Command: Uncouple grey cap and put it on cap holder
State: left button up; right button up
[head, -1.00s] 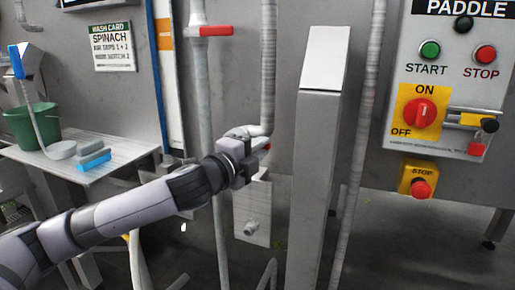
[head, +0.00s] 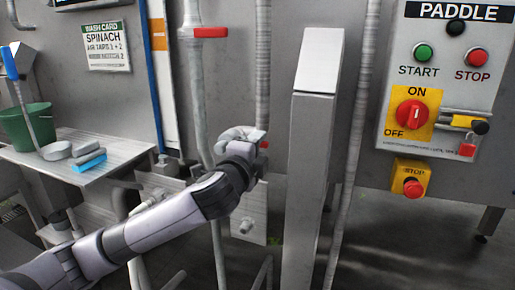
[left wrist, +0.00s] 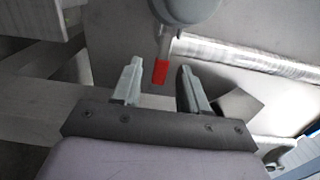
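A grey rounded fitting (head: 240,133) sits at the lower end of a vertical pipe; I take it for the grey cap. In the left wrist view a grey rounded part (left wrist: 187,8) with a red-tipped lever (left wrist: 160,72) is just beyond the fingers. My left gripper (head: 246,156) is just below the fitting, and its fingers are mostly hidden in the head view. In the left wrist view the left gripper (left wrist: 160,72) is open, with the fingers apart. A pale plate with a short stub (head: 246,226) is low behind the arm; I cannot tell whether it is the cap holder. My right gripper is out of view.
A grey post (head: 312,170) stands close to the right of my left gripper. A pipe with a red handle (head: 210,32) is on its left. A control panel (head: 440,80) is at the right. A side table (head: 125,150) holds a green bucket (head: 22,128).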

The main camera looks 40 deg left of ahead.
pick_arm(q)
jog(key=b+v, duration=0.1)
jog(key=v, duration=0.6)
dwell(0.5)
jog(key=shift+d+f, duration=0.1)
